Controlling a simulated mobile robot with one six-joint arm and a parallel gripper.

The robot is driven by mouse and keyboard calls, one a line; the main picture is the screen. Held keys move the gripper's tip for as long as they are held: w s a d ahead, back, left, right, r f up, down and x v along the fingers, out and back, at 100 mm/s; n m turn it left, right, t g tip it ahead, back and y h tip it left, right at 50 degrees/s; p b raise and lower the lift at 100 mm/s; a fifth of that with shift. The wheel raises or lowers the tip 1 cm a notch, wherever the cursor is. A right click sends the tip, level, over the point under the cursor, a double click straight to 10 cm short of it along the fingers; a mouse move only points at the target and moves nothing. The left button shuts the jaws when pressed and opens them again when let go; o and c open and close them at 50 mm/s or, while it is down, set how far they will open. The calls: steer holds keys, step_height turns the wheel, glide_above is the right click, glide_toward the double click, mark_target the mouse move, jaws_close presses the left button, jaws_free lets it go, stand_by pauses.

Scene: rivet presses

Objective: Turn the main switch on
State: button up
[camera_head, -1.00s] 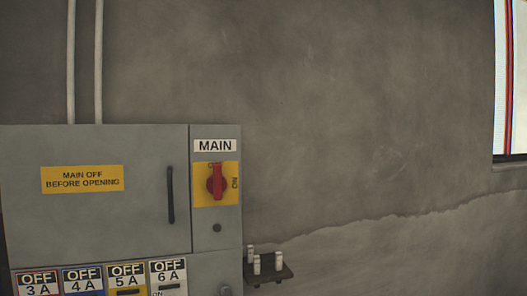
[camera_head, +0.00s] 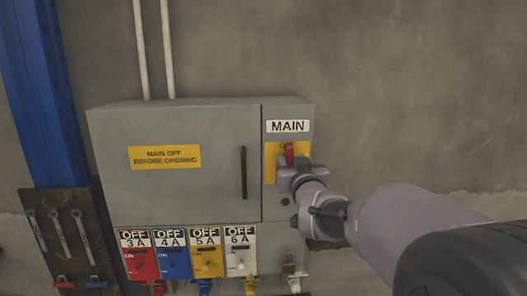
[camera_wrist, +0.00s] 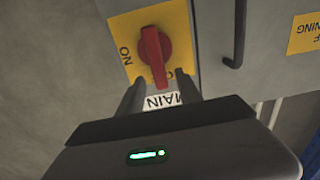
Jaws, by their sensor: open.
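The main switch is a red rotary knob (camera_head: 289,151) on a yellow plate (camera_head: 270,162), under the MAIN label (camera_head: 288,126) on the grey cabinet. In the wrist view, which is turned upside down, the red knob (camera_wrist: 152,56) has its handle pointing to the MAIN label (camera_wrist: 162,101). The ON mark (camera_wrist: 126,57) is to one side of the knob. My gripper (camera_wrist: 158,77) is open, its fingers either side of the handle's end; I cannot tell whether they touch it. In the head view my gripper (camera_head: 290,165) covers the lower plate.
The cabinet door (camera_head: 180,190) has a black handle (camera_head: 243,173) left of the switch. A tool board (camera_head: 68,235) hangs at left by a blue post (camera_head: 40,90). The wall at right is bare.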

steer(key=shift+w, duration=1.4)
jaws_close()
